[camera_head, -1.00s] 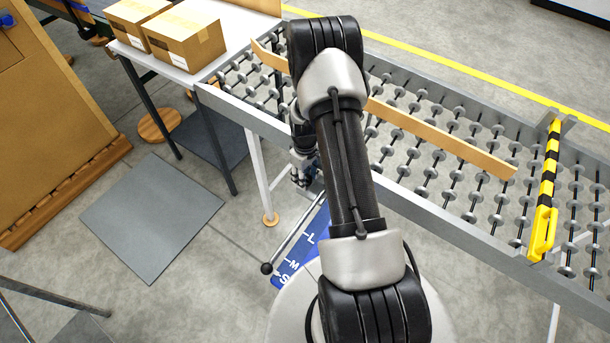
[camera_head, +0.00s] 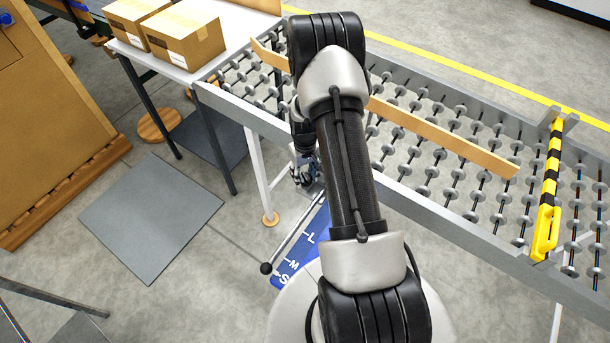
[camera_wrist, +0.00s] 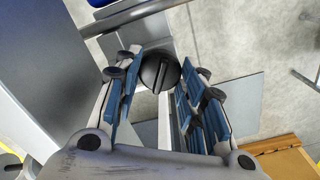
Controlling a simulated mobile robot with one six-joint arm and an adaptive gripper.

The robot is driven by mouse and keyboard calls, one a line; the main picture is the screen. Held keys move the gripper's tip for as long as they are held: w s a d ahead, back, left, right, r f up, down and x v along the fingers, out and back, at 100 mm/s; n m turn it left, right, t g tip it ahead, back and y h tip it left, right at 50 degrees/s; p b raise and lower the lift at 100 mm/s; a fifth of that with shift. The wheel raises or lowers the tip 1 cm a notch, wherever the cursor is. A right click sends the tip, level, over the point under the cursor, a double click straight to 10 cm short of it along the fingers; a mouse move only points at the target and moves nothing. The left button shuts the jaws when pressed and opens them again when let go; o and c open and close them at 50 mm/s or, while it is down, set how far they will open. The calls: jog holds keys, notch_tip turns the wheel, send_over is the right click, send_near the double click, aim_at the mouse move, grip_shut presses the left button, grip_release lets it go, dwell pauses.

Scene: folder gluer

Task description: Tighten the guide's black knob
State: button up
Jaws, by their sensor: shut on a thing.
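The guide's round black knob (camera_wrist: 159,73), with a raised bar across its face, sits between the fingertips of my gripper (camera_wrist: 161,80) in the wrist view. My gripper is shut on it, with the blue-padded fingers on either side. In the head view my gripper (camera_head: 304,174) is low beside the near rail of the roller conveyor, partly behind my arm. The knob is hidden there. A blue scale plate (camera_head: 317,222) marked S, M and L lies below it, with a thin rod ending in a black ball (camera_head: 266,268) alongside.
The roller conveyor (camera_head: 455,222) carries a long tan guide strip (camera_head: 440,137) and a yellow-black bar (camera_head: 545,225). A table (camera_head: 180,68) with two cardboard boxes stands at the back left. A dark mat (camera_head: 150,215) lies on open floor at left.

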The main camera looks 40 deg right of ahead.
aim_at(305, 176)
jog(key=m+b, duration=0.1)
jog(key=m, duration=0.5)
jog(key=shift+m, duration=0.3)
jog(key=m, duration=0.4)
jog(key=shift+m+b, duration=0.35)
jog(key=shift+m, duration=0.35)
jog(key=o, duration=1.1)
notch_tip(305, 176, up, 12)
jog(key=shift+r, duration=0.1)
